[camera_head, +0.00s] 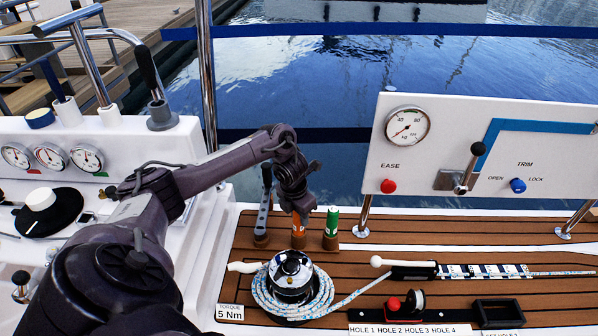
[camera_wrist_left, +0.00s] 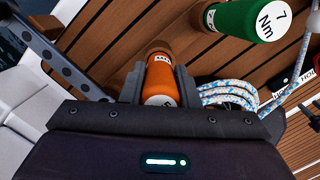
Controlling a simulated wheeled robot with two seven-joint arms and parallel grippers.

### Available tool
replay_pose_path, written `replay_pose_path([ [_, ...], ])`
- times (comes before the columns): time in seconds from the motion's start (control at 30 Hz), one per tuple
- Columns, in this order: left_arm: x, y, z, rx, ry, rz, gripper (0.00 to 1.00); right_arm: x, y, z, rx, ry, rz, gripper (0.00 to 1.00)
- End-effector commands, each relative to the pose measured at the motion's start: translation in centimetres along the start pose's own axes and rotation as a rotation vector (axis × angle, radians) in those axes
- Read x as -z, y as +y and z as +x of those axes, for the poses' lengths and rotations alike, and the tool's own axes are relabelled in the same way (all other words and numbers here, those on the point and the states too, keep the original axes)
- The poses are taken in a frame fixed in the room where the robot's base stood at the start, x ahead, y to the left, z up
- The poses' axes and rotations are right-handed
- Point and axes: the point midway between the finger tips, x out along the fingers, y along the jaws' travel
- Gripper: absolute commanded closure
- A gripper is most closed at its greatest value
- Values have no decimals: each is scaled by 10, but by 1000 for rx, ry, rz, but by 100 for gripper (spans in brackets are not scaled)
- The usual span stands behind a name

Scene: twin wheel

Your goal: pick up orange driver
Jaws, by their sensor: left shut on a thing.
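The orange driver (camera_head: 298,228) stands upright in a brown holder on the wooden deck in the head view. My left gripper (camera_head: 298,211) comes down on it from above and is shut on its upper part. In the left wrist view the orange driver (camera_wrist_left: 161,82) sits between the two fingers of my left gripper (camera_wrist_left: 158,88). Its base appears to be at the holder. The gripper hides part of the driver's top in the head view. My right gripper is not in view.
A green driver (camera_head: 332,222) stands close to the right, marked 7 Nm in the left wrist view (camera_wrist_left: 248,18). A grey perforated tool (camera_head: 264,205) stands just left. A winch (camera_head: 291,275) wrapped in rope is in front. A panel (camera_head: 480,145) with a gauge stands at the right.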

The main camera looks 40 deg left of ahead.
Motion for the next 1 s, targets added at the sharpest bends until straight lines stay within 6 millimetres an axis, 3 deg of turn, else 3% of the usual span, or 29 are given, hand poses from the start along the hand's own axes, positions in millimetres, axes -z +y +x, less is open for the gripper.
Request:
replay_pose_path([
  [0.27, -10, 1, -53, -2, -8, 1, 100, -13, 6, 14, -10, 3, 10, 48],
  [0.6, -21, 1, -129, -3, -6, 0, 100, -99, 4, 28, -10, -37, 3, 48],
  [0.8, -25, 1, -160, -2, -4, 0, 100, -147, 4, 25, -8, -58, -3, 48],
  [0.9, -27, 0, -171, 0, -3, -1, 100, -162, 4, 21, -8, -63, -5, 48],
  [1.0, -29, 0, -184, -1, -4, -1, 100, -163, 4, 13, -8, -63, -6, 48],
])
